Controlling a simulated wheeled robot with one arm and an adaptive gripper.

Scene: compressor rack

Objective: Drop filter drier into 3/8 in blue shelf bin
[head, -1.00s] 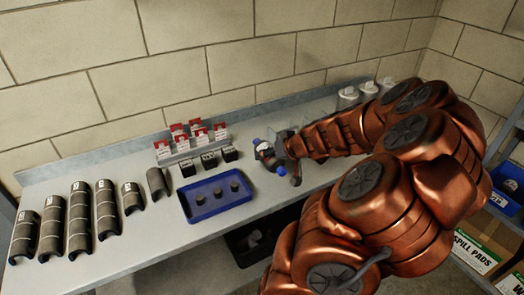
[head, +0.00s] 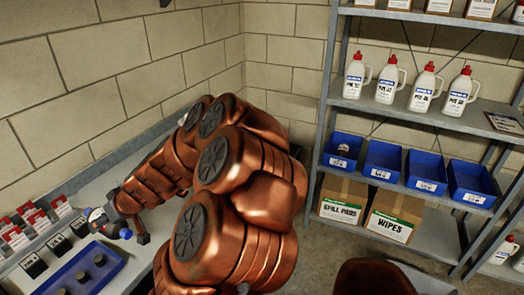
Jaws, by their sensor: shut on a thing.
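The filter drier (head: 97,215) is a small light and dark cylinder with blue ends, at the far left of the head view. My gripper (head: 114,222) is shut on it and holds it over the bench; the fingers partly hide it. Several blue shelf bins stand in a row on the middle shelf at the right: the first bin (head: 340,161), second bin (head: 381,172), third bin (head: 425,184) and fourth bin (head: 471,197). Their white labels are too small to read surely. The first bin has something round in it; the others look empty from here.
White bottles (head: 387,80) with red caps stand on the shelf above the bins. Boxes marked spill pads (head: 342,200) and wipes (head: 394,214) sit below. A blue tray (head: 72,272) and small black boxes (head: 58,244) are on the bench. Open floor lies before the rack.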

